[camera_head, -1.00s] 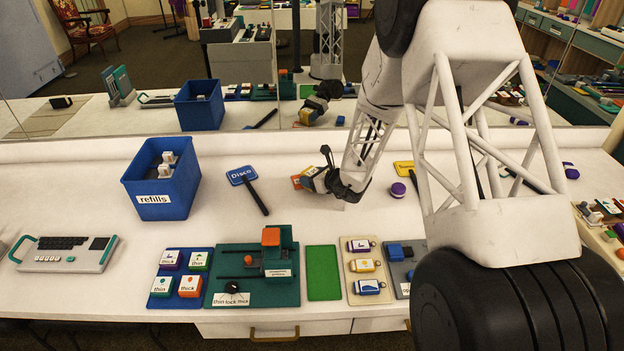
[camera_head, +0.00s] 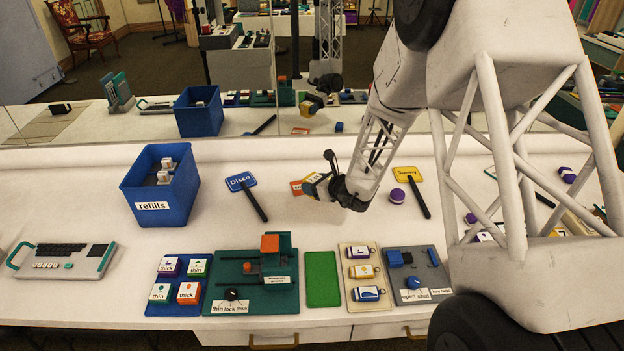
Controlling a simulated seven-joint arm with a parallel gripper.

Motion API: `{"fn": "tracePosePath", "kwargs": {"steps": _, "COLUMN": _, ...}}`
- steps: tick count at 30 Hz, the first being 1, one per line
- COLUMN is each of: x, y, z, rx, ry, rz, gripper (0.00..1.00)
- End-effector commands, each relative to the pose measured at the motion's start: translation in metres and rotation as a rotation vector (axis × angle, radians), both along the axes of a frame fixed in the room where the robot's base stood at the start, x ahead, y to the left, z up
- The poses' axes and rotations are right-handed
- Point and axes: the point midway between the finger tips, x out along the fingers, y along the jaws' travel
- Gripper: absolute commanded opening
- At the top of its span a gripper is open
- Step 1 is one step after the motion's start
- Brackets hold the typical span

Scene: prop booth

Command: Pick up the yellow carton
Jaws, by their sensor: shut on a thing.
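A small yellow carton (camera_head: 314,186) with a white label sits at the tip of my gripper (camera_head: 327,187). My dark gripper is shut on it, and its fingers hide part of it. In the mirror at the back, the carton and gripper appear raised above the table. An orange piece (camera_head: 296,188) shows just left of the carton, lower on the table and partly covered by it in this view.
A yellow paddle (camera_head: 409,175) and a purple round thing (camera_head: 398,196) are to the right. Trays, including a green mat (camera_head: 322,279), line the front. A mirror backs the table.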

Motion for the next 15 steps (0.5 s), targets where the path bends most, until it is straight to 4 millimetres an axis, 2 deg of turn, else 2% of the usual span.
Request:
{"fn": "tracePosePath", "kwargs": {"steps": 9, "x": -0.054, "y": -0.009, "z": 0.005, "rx": 0.001, "ry": 0.001, "rz": 0.0, "gripper": 0.27}}
{"fn": "tracePosePath", "kwargs": {"steps": 15, "x": -0.08, "y": -0.014, "z": 0.008, "rx": 0.001, "ry": 0.001, "rz": 0.0, "gripper": 0.27}}
